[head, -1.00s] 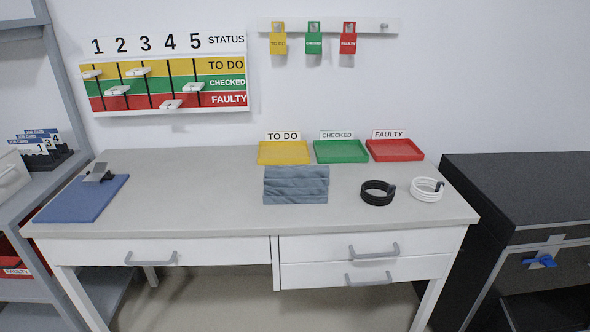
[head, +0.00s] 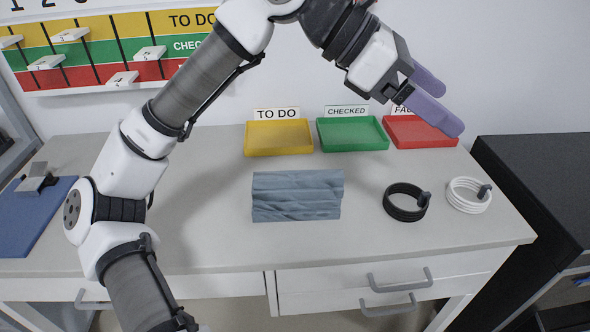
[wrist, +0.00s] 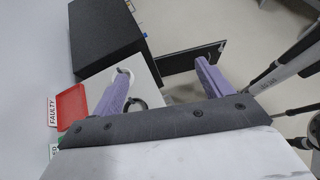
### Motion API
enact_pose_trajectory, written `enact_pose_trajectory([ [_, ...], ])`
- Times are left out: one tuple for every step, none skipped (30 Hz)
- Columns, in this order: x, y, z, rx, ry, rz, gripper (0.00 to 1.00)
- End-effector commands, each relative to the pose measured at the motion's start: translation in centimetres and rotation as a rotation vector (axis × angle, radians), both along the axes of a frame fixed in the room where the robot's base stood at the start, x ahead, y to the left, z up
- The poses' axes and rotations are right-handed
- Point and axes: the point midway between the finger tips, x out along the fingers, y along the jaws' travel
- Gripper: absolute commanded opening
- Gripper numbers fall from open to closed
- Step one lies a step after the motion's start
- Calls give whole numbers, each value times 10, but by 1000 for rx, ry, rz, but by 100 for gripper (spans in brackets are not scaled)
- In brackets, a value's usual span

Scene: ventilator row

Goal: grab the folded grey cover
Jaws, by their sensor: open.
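The folded grey cover (head: 297,195) lies flat on the table in front of the yellow and green trays, in the head view. It is blue-grey with creases across it. My gripper (head: 445,100) is open and empty, raised above the red tray at the back right of the table, up and to the right of the cover. Its two purple fingers also show spread apart in the wrist view (wrist: 165,85). The cover is not visible in the wrist view.
Yellow (head: 279,138), green (head: 352,134) and red (head: 407,131) trays stand along the back. A black coil (head: 406,203) and a white coil (head: 467,196) lie right of the cover. A blue clipboard (head: 30,215) is far left. The table around the cover is clear.

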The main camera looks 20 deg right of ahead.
Motion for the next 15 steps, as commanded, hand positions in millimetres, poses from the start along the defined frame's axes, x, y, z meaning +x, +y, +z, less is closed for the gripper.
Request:
enact_pose_trajectory([
  [15,-14,-31,154,-92,18,78],
  [26,-17,-48,242,-144,30,78],
  [42,-18,-70,360,-211,46,78],
  [55,-16,-85,448,-258,58,78],
  [67,-12,-97,533,-302,72,78],
  [83,-5,-110,641,-357,91,78],
  [95,1,-117,718,-395,105,78],
  [105,9,-123,792,-428,119,78],
  [119,19,-128,880,-466,137,78],
  [127,27,-130,940,-491,152,78],
  [135,34,-131,994,-512,165,78],
  [143,43,-132,1057,-536,180,78],
  [149,49,-132,1096,-549,189,78],
  [153,54,-131,1129,-561,199,78],
  [157,59,-130,1164,-571,207,78],
])
